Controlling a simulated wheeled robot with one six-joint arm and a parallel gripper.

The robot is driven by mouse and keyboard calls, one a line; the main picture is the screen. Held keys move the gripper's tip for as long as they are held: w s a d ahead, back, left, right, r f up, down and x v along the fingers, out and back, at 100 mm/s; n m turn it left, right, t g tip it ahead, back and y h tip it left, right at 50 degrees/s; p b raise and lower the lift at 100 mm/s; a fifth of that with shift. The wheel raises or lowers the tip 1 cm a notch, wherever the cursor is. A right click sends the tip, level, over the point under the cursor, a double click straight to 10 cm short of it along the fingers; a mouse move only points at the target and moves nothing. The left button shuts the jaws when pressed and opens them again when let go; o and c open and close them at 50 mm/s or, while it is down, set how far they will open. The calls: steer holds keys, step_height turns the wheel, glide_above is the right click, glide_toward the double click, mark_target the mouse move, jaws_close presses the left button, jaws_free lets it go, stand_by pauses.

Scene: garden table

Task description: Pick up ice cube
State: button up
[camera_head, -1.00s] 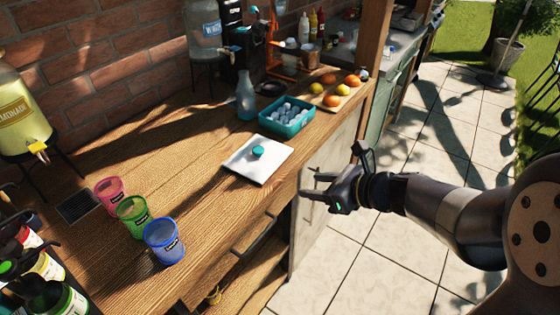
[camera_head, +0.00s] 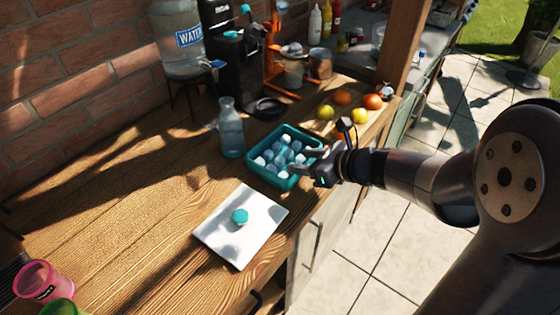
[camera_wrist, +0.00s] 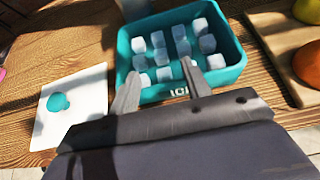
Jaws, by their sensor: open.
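Several pale ice cubes (camera_head: 281,152) lie in a teal open-topped bin (camera_head: 262,172) on the wooden counter. The bin also shows in the wrist view (camera_wrist: 229,73), with its cubes (camera_wrist: 181,47) spread over the bottom. My gripper (camera_head: 300,165) is open and empty at the bin's front right side. In the wrist view its two fingertips (camera_wrist: 160,76) reach the near wall of the bin, and cubes show between and beyond them. Whether the fingers touch the bin is unclear. A white lid with a teal knob (camera_head: 222,240) lies flat on the counter left of my gripper.
A glass bottle (camera_head: 231,135) stands close behind the bin on the left. Fruit (camera_head: 359,116) on a wooden board lies to the right. A water dispenser (camera_head: 180,50) and a black machine (camera_head: 232,70) stand behind. A pink cup (camera_head: 42,283) is front left.

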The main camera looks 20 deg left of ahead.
mark_target(280, 158)
steer(key=shift+x, duration=3.4)
steer(key=shift+c, duration=0.4)
jaws_close()
